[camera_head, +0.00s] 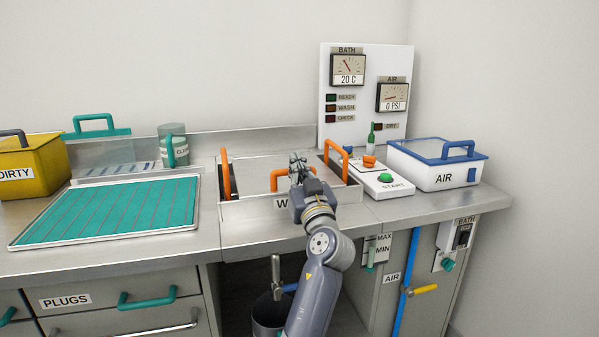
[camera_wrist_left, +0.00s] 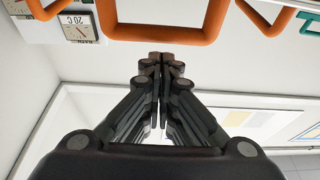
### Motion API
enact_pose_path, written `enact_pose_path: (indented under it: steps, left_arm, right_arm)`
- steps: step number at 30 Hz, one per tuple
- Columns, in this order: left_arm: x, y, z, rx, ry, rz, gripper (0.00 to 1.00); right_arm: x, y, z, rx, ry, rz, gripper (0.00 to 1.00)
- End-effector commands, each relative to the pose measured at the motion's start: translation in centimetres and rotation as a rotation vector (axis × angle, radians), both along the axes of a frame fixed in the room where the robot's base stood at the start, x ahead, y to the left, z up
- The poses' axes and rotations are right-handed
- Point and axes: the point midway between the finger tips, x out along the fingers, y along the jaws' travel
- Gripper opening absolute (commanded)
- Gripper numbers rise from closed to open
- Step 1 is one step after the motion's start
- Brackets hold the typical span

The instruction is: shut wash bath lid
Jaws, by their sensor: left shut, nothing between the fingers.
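The wash bath (camera_head: 248,209) is set into the steel bench, with a front label mostly covered by my arm. Its pale grey lid (camera_head: 250,172) lies over the opening and has an orange handle (camera_head: 278,180) at the front; I cannot tell whether it sits fully down. Taller orange handles stand at the bath's left (camera_head: 226,176) and right (camera_head: 338,156) sides. My left gripper (camera_head: 298,158) is shut and empty, above the lid beside its handle. In the left wrist view, the shut fingers (camera_wrist_left: 160,60) point toward an orange handle (camera_wrist_left: 160,28), apart from it. My right gripper is out of view.
A white gauge panel (camera_head: 365,65) stands behind. The START box (camera_head: 386,187) and the AIR box (camera_head: 437,177) are right of the bath. A green-slatted tray (camera_head: 110,212) and the yellow DIRTY bin (camera_head: 38,165) are left. A bucket (camera_head: 268,318) stands below.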

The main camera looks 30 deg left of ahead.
Motion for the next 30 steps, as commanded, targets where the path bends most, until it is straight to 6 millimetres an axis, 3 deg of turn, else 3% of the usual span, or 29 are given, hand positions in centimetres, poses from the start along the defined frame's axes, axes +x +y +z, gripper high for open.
enact_pose_path:
  steps: [3, 4, 9, 15, 21, 30]
  left_arm:
    - [0.1, 0.5, 1.2, 0.001, -0.001, 0.001, 0.0]
    - [-0.1, 0.1, 0.4, -0.001, 0.003, -0.002, 0.0]
    - [-2.4, -2.5, -2.7, -0.002, 0.004, -0.002, 0.0]
    - [-4.2, -4.6, -4.7, -0.001, 0.002, -0.001, 0.0]
    - [-5.0, -5.4, -5.4, 0.0, 0.0, 0.001, 0.0]
    - [-5.0, -5.5, -5.4, 0.0, 0.0, 0.0, 0.0]
  right_arm:
    - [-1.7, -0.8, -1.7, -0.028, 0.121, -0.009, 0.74]
    - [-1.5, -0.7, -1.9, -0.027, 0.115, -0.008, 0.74]
    - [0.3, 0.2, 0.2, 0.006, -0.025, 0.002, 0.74]
    - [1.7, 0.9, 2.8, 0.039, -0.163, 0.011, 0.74]
    - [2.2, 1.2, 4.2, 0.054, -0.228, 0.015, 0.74]
    - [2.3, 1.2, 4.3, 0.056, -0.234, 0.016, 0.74]
